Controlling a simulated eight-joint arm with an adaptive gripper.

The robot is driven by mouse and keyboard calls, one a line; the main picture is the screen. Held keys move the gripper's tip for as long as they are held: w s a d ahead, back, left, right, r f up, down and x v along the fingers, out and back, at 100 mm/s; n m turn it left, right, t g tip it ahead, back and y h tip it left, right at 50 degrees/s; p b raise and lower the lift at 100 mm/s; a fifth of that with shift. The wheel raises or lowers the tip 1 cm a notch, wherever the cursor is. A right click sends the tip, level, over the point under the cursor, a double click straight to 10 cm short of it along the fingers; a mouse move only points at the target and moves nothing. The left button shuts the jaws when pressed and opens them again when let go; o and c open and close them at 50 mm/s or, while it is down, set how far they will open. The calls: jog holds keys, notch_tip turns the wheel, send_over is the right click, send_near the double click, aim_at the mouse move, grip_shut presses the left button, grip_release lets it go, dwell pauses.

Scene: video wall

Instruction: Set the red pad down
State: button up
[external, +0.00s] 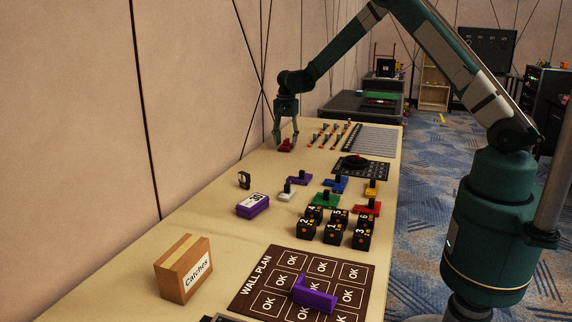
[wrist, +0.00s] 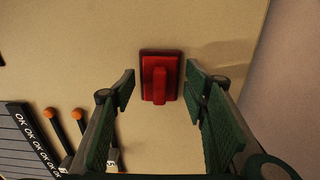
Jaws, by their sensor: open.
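The red pad (wrist: 171,91) is a small red block with a raised grip bar on top. In the wrist view it lies flat on the tan table, between and just beyond my open fingertips. My gripper (wrist: 160,84) does not touch it there, with a gap on both sides. In the external view the red pad (external: 286,145) sits at the far left of the table near the wall. My gripper (external: 286,133) is right above it, pointing down, fingers apart.
Orange-tipped pegs (external: 325,133) and a grey ribbed panel (external: 370,138) lie right of the pad. Bare table surrounds the pad.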

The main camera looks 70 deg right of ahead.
aim_at(286, 140)
notch_tip(286, 140, up, 12)
jog(key=p, duration=0.2)
dwell(0.5)
jog(key=shift+a+r, duration=0.1)
jog(key=shift+r, duration=0.1)
dwell(0.4)
jog(key=s+a+r+n+t, duration=0.1)
jog(key=s+a+r+n, duration=0.2)
jog(key=s+a+r, duration=0.45)
jog(key=s+a+r+n+t, duration=0.1)
jog(key=s+a+r+n, duration=0.25)
jog(key=a+r, duration=0.55)
jog(key=s+a+r+n+t, duration=0.1)
jog(key=s+a+r+n, duration=0.1)
jog(key=s+a+r, duration=0.55)
jog(key=s+a+f+n+t, duration=0.2)
jog(key=s+a+n, duration=0.2)
jog(key=s+a, duration=0.5)
jog(key=s+a+f+n+t, duration=0.2)
jog(key=s+a+n, duration=0.3)
jog(key=s+a, duration=0.5)
jog(key=s, duration=0.6)
jog(key=shift+s, duration=0.35)
